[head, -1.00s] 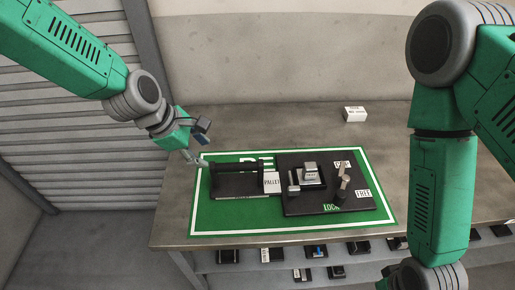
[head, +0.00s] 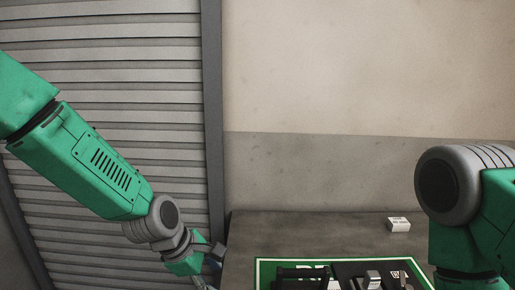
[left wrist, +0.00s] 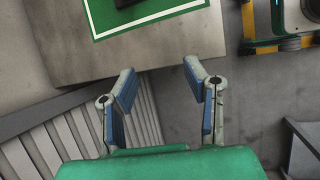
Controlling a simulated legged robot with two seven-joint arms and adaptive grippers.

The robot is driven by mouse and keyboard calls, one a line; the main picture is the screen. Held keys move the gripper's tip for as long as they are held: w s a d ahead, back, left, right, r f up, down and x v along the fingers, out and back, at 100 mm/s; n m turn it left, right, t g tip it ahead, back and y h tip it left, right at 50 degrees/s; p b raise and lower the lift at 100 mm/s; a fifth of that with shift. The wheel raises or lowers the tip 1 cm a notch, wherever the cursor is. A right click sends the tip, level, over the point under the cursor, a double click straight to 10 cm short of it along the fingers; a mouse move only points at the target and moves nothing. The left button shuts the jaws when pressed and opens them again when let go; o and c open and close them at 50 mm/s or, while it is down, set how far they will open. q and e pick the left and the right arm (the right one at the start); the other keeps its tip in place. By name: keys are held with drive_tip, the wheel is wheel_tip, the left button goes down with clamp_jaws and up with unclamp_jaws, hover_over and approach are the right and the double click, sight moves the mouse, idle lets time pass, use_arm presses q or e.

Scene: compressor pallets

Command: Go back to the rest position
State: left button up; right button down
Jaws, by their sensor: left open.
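My left gripper (left wrist: 160,88) is open and empty in the left wrist view, with its two blue-padded fingers apart. It hangs beside the table edge, off the near corner of the green mat (left wrist: 97,20). In the head view my left arm reaches down from the left, and its gripper (head: 207,277) is partly cut off at the bottom edge. My right arm's upper links show at the right of the head view; its gripper is out of frame.
The grey table (head: 300,228) carries the green mat with a black fixture (head: 350,268) at the bottom of the head view, partly cut off. A small white box (head: 398,224) stands at the back right. A slatted shutter (head: 120,60) and a wall (head: 360,70) stand behind.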

use_arm(q)
drive_tip(key=s+d+f+m+y+b, duration=0.1)
drive_tip(key=s+d+f+m, duration=0.1)
drive_tip(key=s+f, duration=0.3)
drive_tip(key=s+a+f+m+g+y+b, duration=0.1)
drive_tip(key=s+a+f+m+b, duration=0.3)
drive_tip(key=s+a+f+m, duration=0.4)
drive_tip(key=s+a+f+m+g+y+b, duration=0.1)
drive_tip(key=s+a+f+m+y+b, duration=0.1)
drive_tip(key=s+a+f+m, duration=0.5)
drive_tip(key=shift+s+a+f+m+y+b, duration=0.4)
drive_tip(key=shift+s+a+f+b, duration=0.85)
drive_tip(key=shift+s+f, duration=3.3)
use_arm(e)
wheel_tip(320, 180, down, 9)
drive_tip(key=d, duration=0.1)
drive_tip(key=shift+s+d+f+p, duration=0.2)
drive_tip(key=shift+s+d+p, duration=0.05)
drive_tip(key=shift+p, duration=0.1)
